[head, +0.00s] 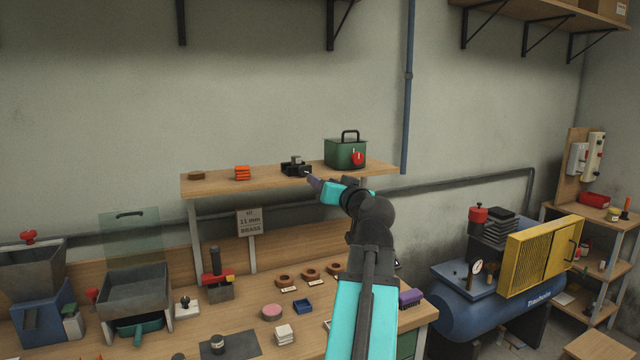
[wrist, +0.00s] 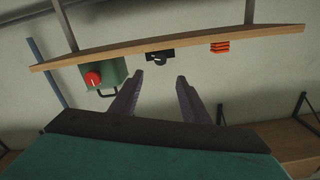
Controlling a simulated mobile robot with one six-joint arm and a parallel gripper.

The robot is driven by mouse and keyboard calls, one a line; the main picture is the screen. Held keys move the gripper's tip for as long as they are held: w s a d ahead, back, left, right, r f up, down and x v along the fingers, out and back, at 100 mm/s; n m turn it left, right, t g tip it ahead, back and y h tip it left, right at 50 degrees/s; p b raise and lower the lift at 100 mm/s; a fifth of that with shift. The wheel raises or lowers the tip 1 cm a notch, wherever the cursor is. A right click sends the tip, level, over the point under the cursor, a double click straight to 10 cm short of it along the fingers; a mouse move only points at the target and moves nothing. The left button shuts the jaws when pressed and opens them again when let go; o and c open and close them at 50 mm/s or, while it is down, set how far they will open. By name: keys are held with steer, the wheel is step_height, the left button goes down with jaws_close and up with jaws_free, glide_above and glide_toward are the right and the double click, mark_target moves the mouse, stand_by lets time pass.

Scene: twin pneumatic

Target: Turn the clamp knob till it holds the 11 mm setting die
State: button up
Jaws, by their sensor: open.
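A small black clamp (head: 296,169) stands on the raised wooden shelf, left of a green box. A grey part shows on top of it; I cannot tell whether this is the knob or a die. In the wrist view, which is upside down, the clamp (wrist: 160,57) lies straight ahead between my fingertips. My gripper (head: 313,181) is open and empty, just right of and in front of the clamp. In the wrist view my gripper's two fingers (wrist: 160,77) are spread apart, with a visible gap to the clamp. The 11 mm setting die cannot be made out.
Orange blocks (head: 242,173) sit left on the shelf (head: 215,183). A sign (head: 250,222) reading "11 mm BRASS" stands below. Several brown rings (head: 285,281) lie labelled on the bench.

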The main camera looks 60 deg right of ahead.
mark_target(305, 170)
steer(key=shift+s+a, duration=0.15)
steer(key=shift+s, duration=0.15)
steer(key=shift+s+a+n+b, duration=0.15)
steer(key=shift+n+b, duration=0.7)
steer(key=shift+b, duration=0.2)
steer(key=shift+s+a+n+b, duration=0.15)
steer(key=shift+n+b, duration=0.7)
steer(key=shift+b, duration=0.2)
steer(key=shift+p+x, duration=1.35)
steer(key=shift+x, duration=5.6)
steer(key=c, duration=1)
